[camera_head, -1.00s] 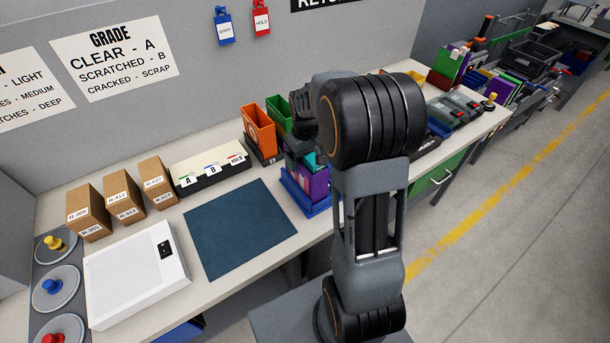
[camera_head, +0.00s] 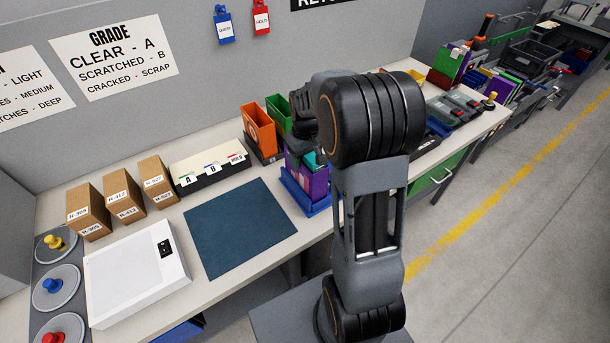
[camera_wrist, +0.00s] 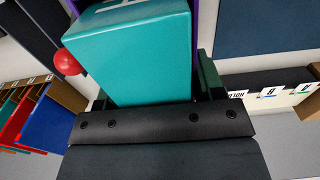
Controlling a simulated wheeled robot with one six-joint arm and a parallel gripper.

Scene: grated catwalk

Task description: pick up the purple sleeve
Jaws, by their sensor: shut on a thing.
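The purple sleeve (camera_head: 317,185) stands in a blue tray (camera_head: 304,204) on the bench, partly hidden by my arm. A teal sleeve (camera_head: 310,160) stands against it. In the wrist view the teal sleeve (camera_wrist: 135,60) fills the near middle, and a thin purple edge of the purple sleeve (camera_wrist: 197,18) shows behind it. My gripper (camera_wrist: 155,90) points down into the tray, with a dark finger on either side. It is shut on the purple sleeve, though the teal sleeve hides most of the contact.
An orange holder (camera_head: 259,128) and a green holder (camera_head: 279,115) stand close behind the tray. A dark blue mat (camera_head: 240,228) lies clear to the left. Label boxes and a white panel (camera_head: 135,273) sit further left. Control boxes (camera_head: 455,108) stand to the right.

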